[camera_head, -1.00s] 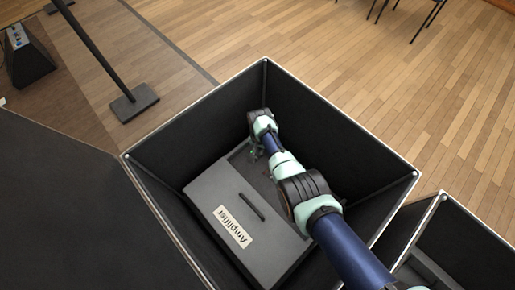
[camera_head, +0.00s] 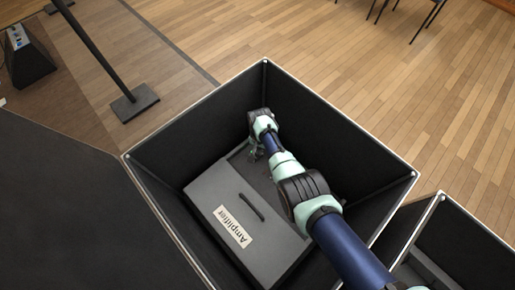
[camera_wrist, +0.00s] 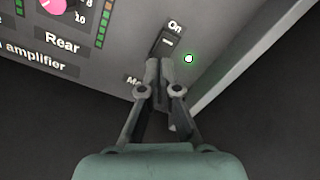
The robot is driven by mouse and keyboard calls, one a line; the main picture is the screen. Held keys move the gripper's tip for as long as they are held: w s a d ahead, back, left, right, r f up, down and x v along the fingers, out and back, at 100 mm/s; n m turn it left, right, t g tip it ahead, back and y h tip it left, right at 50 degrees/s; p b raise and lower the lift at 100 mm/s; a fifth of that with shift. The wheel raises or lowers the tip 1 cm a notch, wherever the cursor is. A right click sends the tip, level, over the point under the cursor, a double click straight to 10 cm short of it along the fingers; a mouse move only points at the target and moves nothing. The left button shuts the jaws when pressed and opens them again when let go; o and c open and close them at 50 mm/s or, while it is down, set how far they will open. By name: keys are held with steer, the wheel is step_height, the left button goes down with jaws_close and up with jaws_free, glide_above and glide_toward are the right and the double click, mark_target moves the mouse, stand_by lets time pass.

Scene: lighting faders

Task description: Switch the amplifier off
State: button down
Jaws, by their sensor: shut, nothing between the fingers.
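The amplifier (camera_head: 215,185) is a grey box with a white "Amplifier" label and a dark handle, sitting inside a black open-topped case. In the wrist view its front panel (camera_wrist: 120,45) shows a dark rocker switch (camera_wrist: 169,41) with "On" above it. A small round light (camera_wrist: 188,58) with a green glow is lit to the right of the switch. My gripper (camera_wrist: 159,66) is shut and empty, its tips at the lower end of the switch and covering that part. I cannot tell whether they touch it. In the head view my gripper (camera_head: 256,151) is small, beside the amplifier's far end.
The case's walls (camera_head: 320,125) rise around the amplifier and my arm. The wrist view also shows a pink knob (camera_wrist: 53,5) marked "Rear" and level lights (camera_wrist: 104,25) on the panel. Another case (camera_head: 465,235) stands at the lower right.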

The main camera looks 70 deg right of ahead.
step_height(320, 180, up, 6)
steer(key=p, duration=0.5)
steer(key=shift+r+p, duration=0.25)
steer(key=shift+p, duration=0.05)
